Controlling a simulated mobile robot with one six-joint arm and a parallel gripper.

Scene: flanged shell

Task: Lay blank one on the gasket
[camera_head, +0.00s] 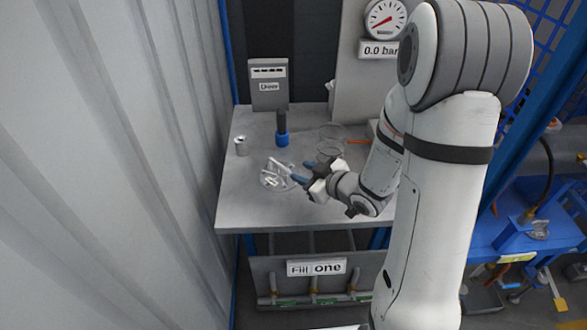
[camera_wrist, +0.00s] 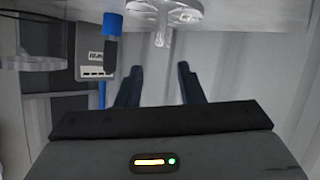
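My gripper (camera_head: 304,172) is over the bench, its dark blue fingers pointing left towards a shiny metal flanged piece (camera_head: 272,180). In the wrist view, my gripper (camera_wrist: 159,70) has its fingers well apart with nothing between them. The flanged piece shows beyond the fingertips (camera_wrist: 163,18), with a stem or arm jutting out; I see no contact. I cannot tell whether this piece is blank one.
A grey driver unit (camera_head: 269,87) with a blue-tipped tool (camera_head: 282,139) stands behind the flanged piece. A small metal cylinder (camera_head: 241,147) is at the left. A gauge (camera_head: 385,18) reading 0.0 bar is at the back. The bench's front left (camera_head: 238,208) is clear.

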